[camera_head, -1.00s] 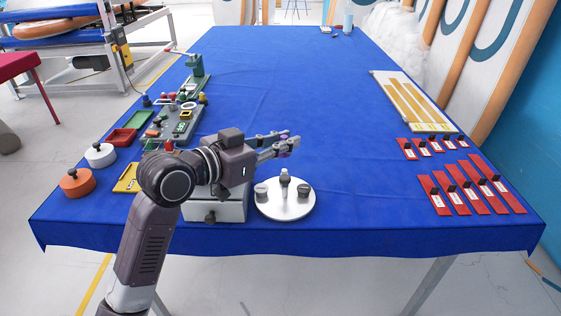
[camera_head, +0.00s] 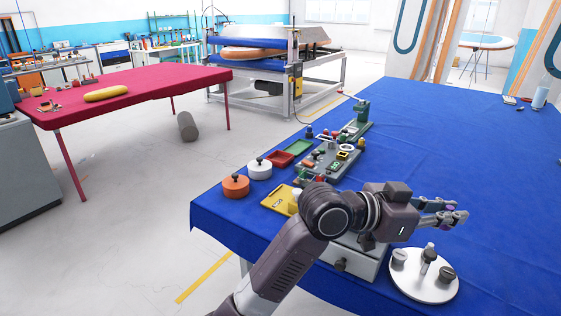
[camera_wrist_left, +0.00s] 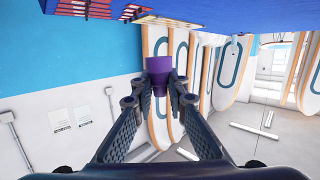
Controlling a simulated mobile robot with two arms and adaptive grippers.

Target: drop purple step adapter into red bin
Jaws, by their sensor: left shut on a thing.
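My left gripper (camera_head: 452,212) is shut on the purple step adapter (camera_wrist_left: 160,72). In the left wrist view, the adapter is a wide purple cylinder with a narrower lower part, pinched between the two fingertips (camera_wrist_left: 158,100). In the head view only small purple bits show between the fingers, above the blue table near the round white stand. The red bin (camera_head: 281,159) is a small shallow red tray on the table's left side, left of the gripper and farther away. My right gripper is not in view.
A green tray (camera_head: 299,147) sits beside the red bin. White (camera_head: 259,169) and orange (camera_head: 236,187) round pots stand at the left edge. A grey fixture board (camera_head: 330,160) lies to the bin's right. The round white stand (camera_head: 424,284) is below the gripper. A red-topped table (camera_head: 150,84) stands beyond.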

